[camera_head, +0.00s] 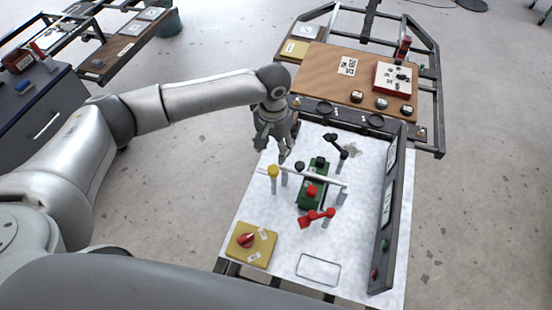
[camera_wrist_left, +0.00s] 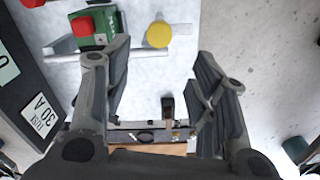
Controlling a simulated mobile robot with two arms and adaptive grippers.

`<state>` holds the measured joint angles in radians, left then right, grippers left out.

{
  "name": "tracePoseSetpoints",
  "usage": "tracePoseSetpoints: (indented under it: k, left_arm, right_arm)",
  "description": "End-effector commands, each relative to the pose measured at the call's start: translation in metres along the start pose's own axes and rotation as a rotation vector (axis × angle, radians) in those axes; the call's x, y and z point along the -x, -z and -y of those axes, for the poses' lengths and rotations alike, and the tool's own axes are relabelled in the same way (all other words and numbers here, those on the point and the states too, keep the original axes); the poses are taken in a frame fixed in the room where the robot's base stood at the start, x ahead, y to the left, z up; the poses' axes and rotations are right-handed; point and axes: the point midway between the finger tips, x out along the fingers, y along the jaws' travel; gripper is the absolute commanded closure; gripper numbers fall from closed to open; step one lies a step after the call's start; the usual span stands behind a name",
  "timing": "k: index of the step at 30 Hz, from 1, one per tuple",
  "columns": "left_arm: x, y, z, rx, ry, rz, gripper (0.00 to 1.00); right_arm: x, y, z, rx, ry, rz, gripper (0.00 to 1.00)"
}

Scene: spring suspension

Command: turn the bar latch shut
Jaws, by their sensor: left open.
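A long white bar (camera_head: 315,177) runs across the white panel over the green block (camera_head: 304,200), with a yellow-capped post (camera_head: 273,172) near its left end. I cannot tell for sure whether this bar is the bar latch. The green block carries a red button (camera_head: 311,191). A red handle (camera_head: 317,217) sits in front of it and a black lever (camera_head: 336,143) behind it. My left gripper (camera_head: 273,146) is above the panel's far left part, fingers apart and empty. In the left wrist view the yellow cap (camera_wrist_left: 158,34) and white bar (camera_wrist_left: 80,56) lie beyond the open fingers (camera_wrist_left: 162,75).
A dark upright wall (camera_head: 382,230) edges the panel's right side. A yellow box with a red knob (camera_head: 247,240) sits at the front left. A wooden board (camera_head: 325,78) with small parts lies behind. The panel's front right is mostly clear.

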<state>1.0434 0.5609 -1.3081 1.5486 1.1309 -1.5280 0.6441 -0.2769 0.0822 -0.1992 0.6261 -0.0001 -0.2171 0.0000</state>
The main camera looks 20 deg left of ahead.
Motion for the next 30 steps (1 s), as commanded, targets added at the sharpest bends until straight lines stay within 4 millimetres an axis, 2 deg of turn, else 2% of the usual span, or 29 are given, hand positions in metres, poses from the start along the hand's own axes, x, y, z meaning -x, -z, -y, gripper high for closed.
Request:
tracePoseSetpoints:
  k: [6,9,12,15,21,27,28,30]
  left_arm:
    - [-0.04,-0.001,0.0,-0.001,0.001,0.004,0.47]
    - [-0.059,-0.001,-0.001,0.0,0.0,0.004,0.47]
    - [-0.075,-0.001,-0.001,0.0,0.0,0.002,0.47]
    - [-0.086,-0.001,-0.001,-0.001,-0.001,0.002,0.47]
    - [-0.096,-0.001,-0.001,-0.002,-0.001,0.0,0.47]
    - [-0.097,-0.001,-0.001,-0.002,0.0,0.0,0.47]
    - [-0.097,-0.001,-0.001,-0.002,0.0,0.0,0.49]
    - [-0.097,-0.001,-0.001,-0.002,0.0,0.0,0.58]
  right_arm:
    - [0.009,-0.032,0.007,-0.001,0.009,0.047,0.52]
    - [0.012,-0.041,0.01,-0.002,0.012,0.061,0.52]
    - [0.013,-0.039,0.01,-0.002,0.012,0.059,0.52]
    - [0.013,-0.03,0.008,-0.002,0.01,0.046,0.52]
    - [0.013,-0.009,0.006,-0.001,0.007,0.012,0.52]
    - [0.013,-0.013,0.006,-0.001,0.007,0.018,0.52]
    - [0.013,-0.014,0.006,-0.001,0.008,0.02,0.52]
    - [0.013,-0.017,0.007,-0.001,0.008,0.026,0.52]
